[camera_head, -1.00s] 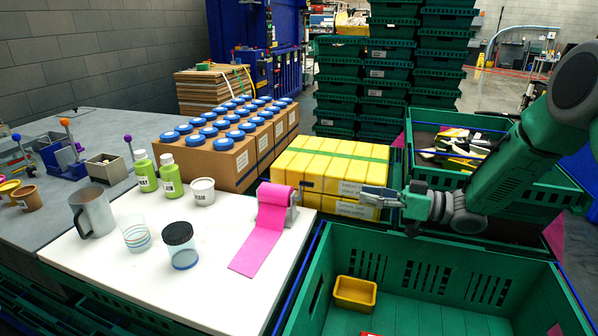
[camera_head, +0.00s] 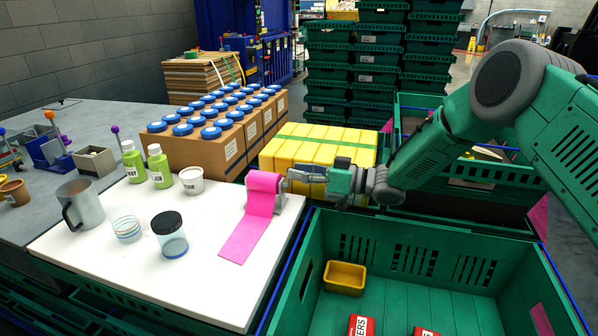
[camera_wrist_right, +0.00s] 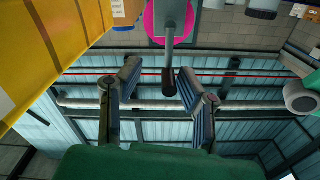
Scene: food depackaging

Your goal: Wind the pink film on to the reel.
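The pink film (camera_head: 247,238) hangs off the reel (camera_head: 264,182) and lies unrolled across the white table toward the front. The reel sits in a grey holder (camera_head: 291,200) near the table's right edge. In the right wrist view the reel's pink disc (camera_wrist_right: 155,20) is at the top, with a grey crank arm (camera_wrist_right: 170,25) ending in a dark handle (camera_wrist_right: 168,82). My right gripper (camera_head: 292,175) is just right of the reel. In the wrist view its fingers (camera_wrist_right: 158,70) are apart, with the handle between them and no clear contact. My left gripper is out of view.
Yellow packages (camera_head: 320,145) stand close behind my right gripper. A green crate (camera_head: 410,210) with a small yellow bin (camera_head: 345,277) is at the front right. A black-lidded jar (camera_head: 170,240), a clear cup (camera_head: 125,226) and a grey mug (camera_head: 82,206) stand left of the film.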

